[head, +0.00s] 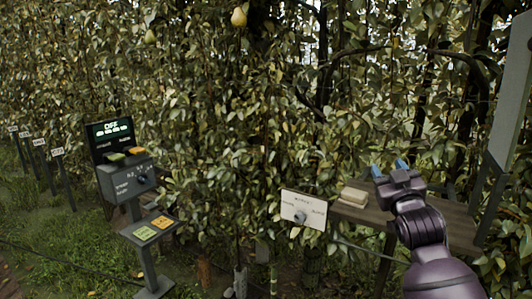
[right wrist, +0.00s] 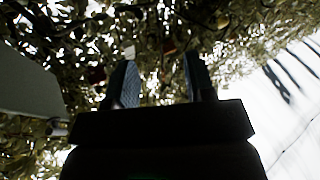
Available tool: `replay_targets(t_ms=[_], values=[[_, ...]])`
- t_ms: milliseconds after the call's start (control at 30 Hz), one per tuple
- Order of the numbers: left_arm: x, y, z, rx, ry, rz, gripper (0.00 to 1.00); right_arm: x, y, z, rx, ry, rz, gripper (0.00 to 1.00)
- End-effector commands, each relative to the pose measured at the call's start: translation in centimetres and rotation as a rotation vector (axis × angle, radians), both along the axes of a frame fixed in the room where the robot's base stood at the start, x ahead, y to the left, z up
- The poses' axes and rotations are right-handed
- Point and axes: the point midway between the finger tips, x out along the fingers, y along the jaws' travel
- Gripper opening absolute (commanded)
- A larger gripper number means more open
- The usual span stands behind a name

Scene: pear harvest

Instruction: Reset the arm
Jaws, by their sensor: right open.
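My right arm rises from the lower right in the head view. Its gripper (head: 389,168) has blue-tipped fingers and is raised in front of the wooden bench and the foliage. In the right wrist view the two fingers (right wrist: 159,82) stand apart with nothing between them, and leaves show beyond them. My left gripper is not in the head view.
A control stand (head: 127,180) with a lit screen reading OFF (head: 111,130) is at left. A white sign with a knob (head: 303,208) stands beside the wooden bench (head: 455,222), which bears a pale block (head: 354,195). Pears (head: 238,17) hang high in the foliage.

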Motion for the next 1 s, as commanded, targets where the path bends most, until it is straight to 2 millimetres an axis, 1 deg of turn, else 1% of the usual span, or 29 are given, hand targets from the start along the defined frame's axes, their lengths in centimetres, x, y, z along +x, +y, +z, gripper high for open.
replay_targets(t_ms=[33,67,100,167,200,267,300,367,400,467,500,567,600,667,700,767,800,867,900,1000], values=[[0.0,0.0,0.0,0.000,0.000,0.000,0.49,-0.9,0.3,-2.8,0.009,0.034,0.015,0.49],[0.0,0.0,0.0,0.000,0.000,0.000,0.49,-1.5,0.5,-4.3,0.015,0.051,0.024,0.49],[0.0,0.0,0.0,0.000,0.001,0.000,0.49,-2.2,0.7,-6.1,0.023,0.074,0.034,0.49],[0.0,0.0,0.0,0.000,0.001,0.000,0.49,-3.5,1.0,-9.0,0.035,0.110,0.049,0.49],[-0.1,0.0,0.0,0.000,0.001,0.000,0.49,-4.4,1.2,-10.8,0.044,0.137,0.057,0.49],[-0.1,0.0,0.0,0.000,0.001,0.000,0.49,-5.9,1.5,-13.6,0.057,0.178,0.066,0.49],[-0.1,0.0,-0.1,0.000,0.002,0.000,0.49,-6.9,1.7,-15.4,0.066,0.206,0.071,0.49],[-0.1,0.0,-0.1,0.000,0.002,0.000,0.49,-8.5,1.9,-18.1,0.082,0.251,0.077,0.49],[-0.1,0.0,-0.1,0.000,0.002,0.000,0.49,-9.7,2.0,-19.8,0.092,0.283,0.079,0.49],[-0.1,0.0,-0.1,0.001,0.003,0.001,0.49,-11.6,2.1,-22.4,0.106,0.332,0.079,0.49],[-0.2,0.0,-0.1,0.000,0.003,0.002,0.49,-12.9,2.2,-24.1,0.115,0.366,0.078,0.49],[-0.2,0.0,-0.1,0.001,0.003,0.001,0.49,-14.9,2.4,-26.6,0.129,0.417,0.076,0.49],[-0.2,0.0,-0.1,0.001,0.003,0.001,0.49,-16.3,2.4,-28.2,0.138,0.451,0.072,0.49],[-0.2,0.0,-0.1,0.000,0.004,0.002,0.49,-18.5,2.5,-30.5,0.149,0.502,0.065,0.49],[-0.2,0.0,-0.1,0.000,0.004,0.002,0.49,-20.0,2.5,-32.0,0.158,0.537,0.059,0.49],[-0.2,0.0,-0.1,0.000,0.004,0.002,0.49,-22.4,2.4,-34.2,0.169,0.590,0.049,0.49],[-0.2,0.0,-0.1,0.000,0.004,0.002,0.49,-24.0,2.4,-35.6,0.177,0.625,0.040,0.49],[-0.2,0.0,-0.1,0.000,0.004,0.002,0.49,-26.4,2.2,-37.5,0.188,0.674,0.026,0.49],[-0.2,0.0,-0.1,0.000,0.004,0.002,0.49,-27.9,2.1,-38.6,0.195,0.704,0.016,0.49],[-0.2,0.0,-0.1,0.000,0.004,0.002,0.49,-31.0,1.6,-40.7,0.207,0.766,-0.009,0.49]])
